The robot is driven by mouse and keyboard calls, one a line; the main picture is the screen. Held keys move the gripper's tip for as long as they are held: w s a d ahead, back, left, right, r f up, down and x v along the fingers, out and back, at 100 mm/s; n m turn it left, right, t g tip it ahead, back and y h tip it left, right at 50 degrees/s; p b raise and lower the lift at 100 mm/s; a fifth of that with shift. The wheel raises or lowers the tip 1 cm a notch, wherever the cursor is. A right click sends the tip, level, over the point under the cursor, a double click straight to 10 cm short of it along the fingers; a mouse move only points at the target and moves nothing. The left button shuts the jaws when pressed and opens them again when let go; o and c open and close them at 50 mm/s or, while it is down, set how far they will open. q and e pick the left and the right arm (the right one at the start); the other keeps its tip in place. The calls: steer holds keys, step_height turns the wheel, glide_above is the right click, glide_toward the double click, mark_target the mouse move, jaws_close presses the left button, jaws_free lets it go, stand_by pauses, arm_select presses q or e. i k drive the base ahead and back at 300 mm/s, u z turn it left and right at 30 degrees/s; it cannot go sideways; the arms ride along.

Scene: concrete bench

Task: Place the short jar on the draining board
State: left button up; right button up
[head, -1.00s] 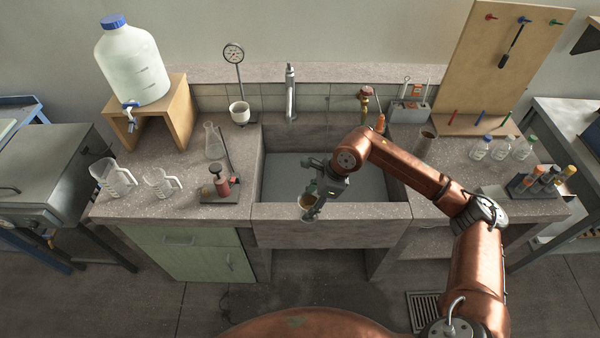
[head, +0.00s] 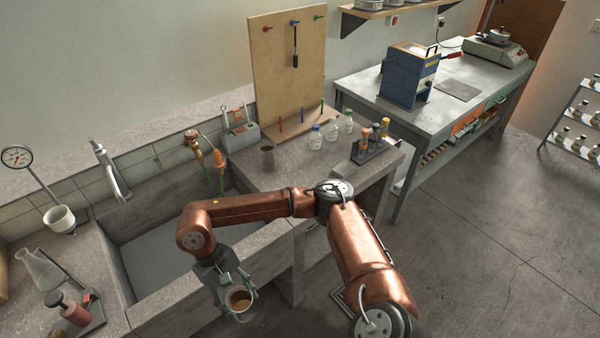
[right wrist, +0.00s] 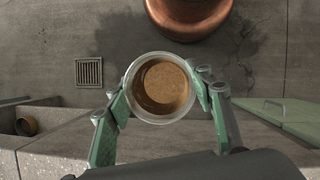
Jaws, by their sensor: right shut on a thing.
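The short jar (right wrist: 136,108) is a round, clear-walled vessel with a brown inside, seen from above in the right wrist view. It also shows in the head view (head: 240,304), in front of the sink's front wall. My right gripper (head: 239,294) is shut on it, with green fingers on opposite sides. It is held in the air, apart from the bench. To the right of the sink is a speckled bench top (head: 289,174); I cannot tell whether this is the draining board. An upright wooden pegboard (head: 280,75) stands at its back. My left gripper is not in view.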

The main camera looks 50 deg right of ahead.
mark_target(312, 181)
steer(key=z, duration=0.5)
steer(key=k, duration=1.2)
steer(key=z, duration=1.3)
steer(key=i, duration=0.95)
steer(key=u, duration=0.65)
steer(key=i, duration=0.55)
steer(key=u, duration=0.5)
